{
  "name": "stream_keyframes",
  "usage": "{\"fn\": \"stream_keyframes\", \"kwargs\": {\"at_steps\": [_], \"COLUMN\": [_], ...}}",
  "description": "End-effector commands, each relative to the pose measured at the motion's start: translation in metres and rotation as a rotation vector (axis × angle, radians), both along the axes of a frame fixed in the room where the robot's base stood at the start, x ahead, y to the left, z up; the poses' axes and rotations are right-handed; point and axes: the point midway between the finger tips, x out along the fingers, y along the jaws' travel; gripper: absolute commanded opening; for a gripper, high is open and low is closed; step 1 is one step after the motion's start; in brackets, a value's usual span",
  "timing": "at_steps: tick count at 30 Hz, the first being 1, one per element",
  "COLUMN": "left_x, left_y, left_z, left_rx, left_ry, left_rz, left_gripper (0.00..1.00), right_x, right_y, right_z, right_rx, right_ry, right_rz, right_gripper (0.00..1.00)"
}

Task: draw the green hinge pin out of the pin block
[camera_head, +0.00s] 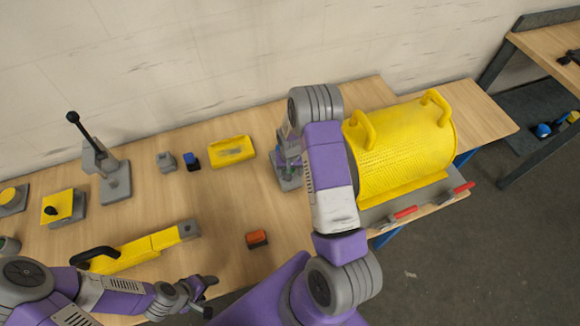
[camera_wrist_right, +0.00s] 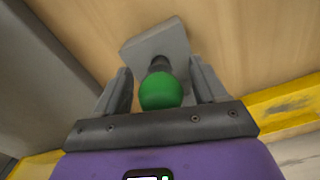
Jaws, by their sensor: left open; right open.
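The green hinge pin shows its round green head (camera_wrist_right: 160,93) on a dark shank in the right wrist view. It stands in the grey pin block (camera_wrist_right: 158,48), which rests on the wooden table. My right gripper (camera_wrist_right: 161,88) is open, with one finger on each side of the green head and a visible gap to each. In the head view, my right arm covers much of the pin block (camera_head: 290,184). My left gripper (camera_head: 209,284) is open and empty near the table's front edge, far left of the block.
A yellow perforated cover (camera_head: 405,150) with two handles stands right of my right arm, above red-handled clamps (camera_head: 404,213). A yellow tray (camera_head: 232,152), a blue piece (camera_head: 190,161), an orange block (camera_head: 257,239) and a yellow bar (camera_head: 150,245) lie left. Bare wood lies between them.

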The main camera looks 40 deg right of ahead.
Motion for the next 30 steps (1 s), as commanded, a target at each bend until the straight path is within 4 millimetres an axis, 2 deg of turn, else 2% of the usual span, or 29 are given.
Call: {"fn": "stream_keyframes", "kwargs": {"at_steps": [8,18,21,30], "left_x": [0.0000,0.0000,0.0000,0.0000], "left_y": [-0.0001,-0.0001,-0.0001,0.0000], "left_z": [0.0000,0.0000,0.0000,0.0059], "left_rx": [0.000,0.000,0.000,0.000], "left_ry": [0.000,0.000,0.000,0.000], "left_rz": [0.000,0.000,0.000,0.000], "left_gripper": [0.64,0.64,0.64,0.64], "right_x": [0.0003,0.0003,0.0003,0.0005], "right_y": [-0.0001,-0.0001,-0.0001,-0.0002], "right_z": [-0.0012,-0.0010,-0.0010,0.0079], "right_rx": [0.000,-0.001,0.000,0.000], "right_ry": [-0.001,-0.001,-0.001,-0.002], "right_rz": [0.000,0.000,0.000,0.000], "right_gripper": [0.69,0.17,0.06,0.06]}}
